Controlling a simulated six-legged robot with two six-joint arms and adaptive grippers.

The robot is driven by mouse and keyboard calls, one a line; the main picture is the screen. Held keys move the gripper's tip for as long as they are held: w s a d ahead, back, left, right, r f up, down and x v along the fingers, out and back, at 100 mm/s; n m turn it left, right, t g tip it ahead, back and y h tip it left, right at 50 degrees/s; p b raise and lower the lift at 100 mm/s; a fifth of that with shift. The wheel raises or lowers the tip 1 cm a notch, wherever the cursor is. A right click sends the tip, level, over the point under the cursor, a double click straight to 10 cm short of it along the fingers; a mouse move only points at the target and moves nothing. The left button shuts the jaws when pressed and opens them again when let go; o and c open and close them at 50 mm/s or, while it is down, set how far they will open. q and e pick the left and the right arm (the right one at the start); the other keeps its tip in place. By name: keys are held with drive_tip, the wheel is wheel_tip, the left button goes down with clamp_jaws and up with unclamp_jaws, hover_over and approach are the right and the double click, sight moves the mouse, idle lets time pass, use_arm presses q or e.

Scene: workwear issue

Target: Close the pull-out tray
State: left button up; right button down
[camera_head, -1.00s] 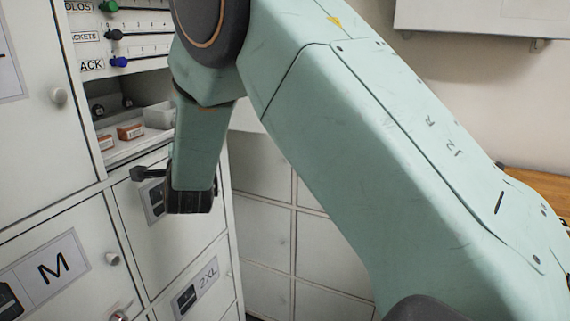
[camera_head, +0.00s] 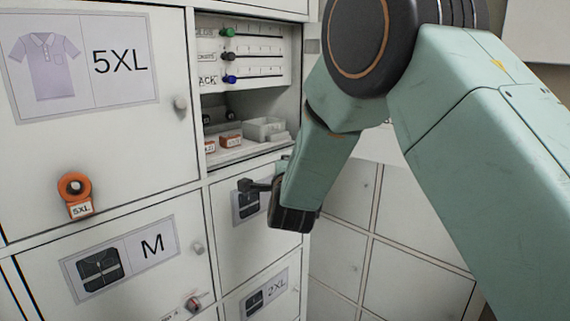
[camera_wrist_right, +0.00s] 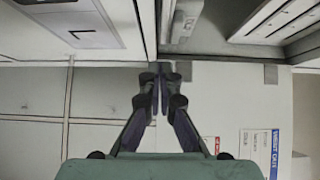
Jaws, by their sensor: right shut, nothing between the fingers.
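The pull-out tray (camera_head: 232,157) appears as a pale shelf low in the open niche of the white cabinet. It carries small orange-and-white boxes (camera_head: 230,141) and a white bin (camera_head: 263,129). How far it stands out is hard to tell. My right gripper (camera_head: 246,186) is below the tray, in front of the door under the niche. Its dark fingers are shut and empty; they also meet in the wrist view (camera_wrist_right: 160,84). I cannot tell whether they touch the door. My left gripper is not in view.
Left are the 5XL door (camera_head: 120,140) with an orange tag ring (camera_head: 74,186) and the M door (camera_head: 150,285), with protruding round knobs. My right arm crosses the right side; pale lockers (camera_head: 410,270) stand behind.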

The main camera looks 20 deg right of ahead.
drive_tip(key=v, duration=0.9)
drive_tip(key=s+a+f+n+g+y, duration=0.1)
drive_tip(key=s+f+n+g+y, duration=0.2)
drive_tip(key=f+n, duration=0.4)
drive_tip(key=s+a+f+n+g, duration=0.15)
drive_tip(key=s+f+n, duration=0.35)
drive_tip(key=f, duration=0.5)
drive_tip(key=s+f+n+g+y, duration=0.2)
drive_tip(key=s+f+n+g, duration=0.25)
drive_tip(key=f+n, duration=0.3)
drive_tip(key=s+f+g, duration=0.2)
drive_tip(key=s+f, duration=0.3)
drive_tip(key=s, duration=0.4)
drive_tip(key=s+f+n+g+y, duration=0.1)
drive_tip(key=s+f+g, duration=0.2)
drive_tip(key=s+f, duration=0.3)
drive_tip(key=s+f+n+g, duration=0.1)
drive_tip(key=s+f, duration=0.4)
drive_tip(key=s, duration=0.8)
drive_tip(key=shift+s+a+f+g+y, duration=0.25)
drive_tip(key=shift+s+a+g+y, duration=0.2)
drive_tip(key=shift+g, duration=0.35)
drive_tip(key=shift+w+n, duration=0.2)
drive_tip(key=shift+n, duration=0.05)
